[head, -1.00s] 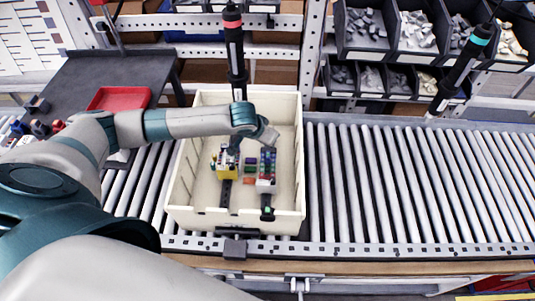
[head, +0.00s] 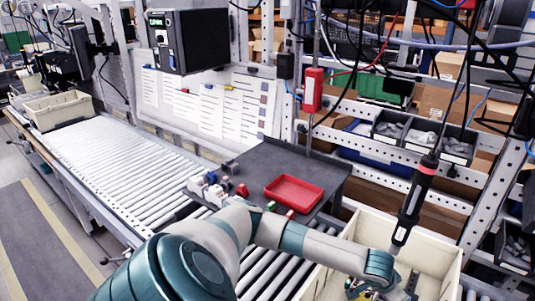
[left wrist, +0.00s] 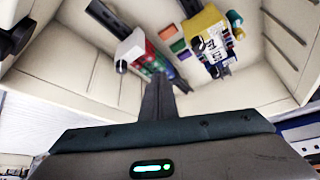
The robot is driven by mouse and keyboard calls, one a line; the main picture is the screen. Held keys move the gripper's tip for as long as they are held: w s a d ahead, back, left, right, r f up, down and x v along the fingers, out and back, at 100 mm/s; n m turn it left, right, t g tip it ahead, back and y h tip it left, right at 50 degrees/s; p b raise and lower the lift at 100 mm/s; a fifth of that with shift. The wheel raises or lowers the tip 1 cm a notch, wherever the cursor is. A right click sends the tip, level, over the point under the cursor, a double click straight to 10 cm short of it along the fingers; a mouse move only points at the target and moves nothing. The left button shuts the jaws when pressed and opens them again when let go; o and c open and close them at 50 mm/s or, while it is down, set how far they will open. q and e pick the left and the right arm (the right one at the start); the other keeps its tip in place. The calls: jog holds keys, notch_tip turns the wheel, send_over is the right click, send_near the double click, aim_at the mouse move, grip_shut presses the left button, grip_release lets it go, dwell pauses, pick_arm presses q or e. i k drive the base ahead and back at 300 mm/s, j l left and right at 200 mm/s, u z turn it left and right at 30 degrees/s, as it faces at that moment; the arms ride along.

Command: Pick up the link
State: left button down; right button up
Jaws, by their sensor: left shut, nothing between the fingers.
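I cannot tell for certain which part is the link. My left gripper (head: 407,288) reaches down into the cream crate (head: 452,262) at the lower right of the head view. In the left wrist view its fingers (left wrist: 157,95) are together and empty, pointing into the crate. Beyond them are a white block with red and green parts (left wrist: 137,48) and a yellow-and-white assembly (left wrist: 207,35). Small green and orange blocks (left wrist: 178,47) lie between these. Small coloured parts (head: 210,190) also stand on the dark grey table. My right gripper is out of view.
A shallow red tray (head: 294,192) lies on the dark grey table (head: 262,160). A hanging screwdriver (head: 414,197) stands close beside my left forearm, over the crate. The roller conveyor (head: 115,160) runs left with free room, and another cream crate (head: 60,112) is at its far end.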

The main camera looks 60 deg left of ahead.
aim_at(272, 206)
jog(key=k, duration=0.15)
jog(key=i+l+u, duration=0.15)
jog(key=l+u, duration=0.25)
jog(key=l, duration=0.25)
jog(key=l+u, duration=0.45)
jog(key=l, duration=0.2)
jog(key=l+u, duration=0.4)
jog(key=l, duration=0.25)
jog(key=i+j+u, duration=0.45)
jog(key=j, duration=0.2)
jog(key=i+j+u, duration=0.5)
jog(key=k+j, duration=0.1)
